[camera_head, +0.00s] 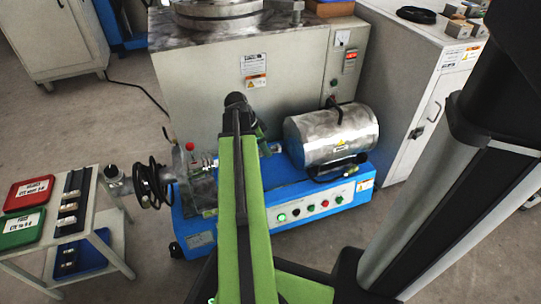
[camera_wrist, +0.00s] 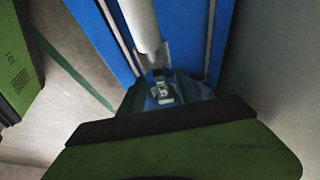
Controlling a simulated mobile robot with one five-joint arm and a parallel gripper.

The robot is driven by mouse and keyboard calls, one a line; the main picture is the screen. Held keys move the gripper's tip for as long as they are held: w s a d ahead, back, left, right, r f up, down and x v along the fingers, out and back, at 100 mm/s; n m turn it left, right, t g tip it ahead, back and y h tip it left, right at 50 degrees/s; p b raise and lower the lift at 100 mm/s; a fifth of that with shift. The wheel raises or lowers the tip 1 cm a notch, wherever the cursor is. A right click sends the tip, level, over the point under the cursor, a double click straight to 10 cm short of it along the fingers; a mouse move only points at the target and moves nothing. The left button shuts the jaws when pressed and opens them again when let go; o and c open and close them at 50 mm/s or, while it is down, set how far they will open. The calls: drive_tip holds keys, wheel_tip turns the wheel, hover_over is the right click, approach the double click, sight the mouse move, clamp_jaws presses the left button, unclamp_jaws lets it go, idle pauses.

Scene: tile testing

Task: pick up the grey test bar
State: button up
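My green arm reaches up the middle of the head view, over the blue-based testing machine (camera_head: 315,200). The arm hides part of the machine. I cannot tell whether that piece is the grey test bar. Small grey pieces (camera_head: 68,207) also lie in a black rack on the trolley at left.
The silver furnace cylinder (camera_head: 335,135) stands on the machine right of my arm. Red (camera_head: 30,193) and green (camera_head: 22,229) boxes sit on the trolley. A grey cabinet (camera_head: 285,75) stands behind.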

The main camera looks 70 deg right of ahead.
drive_tip(key=shift+r, duration=0.1)
clamp_jaws()
idle(0.3)
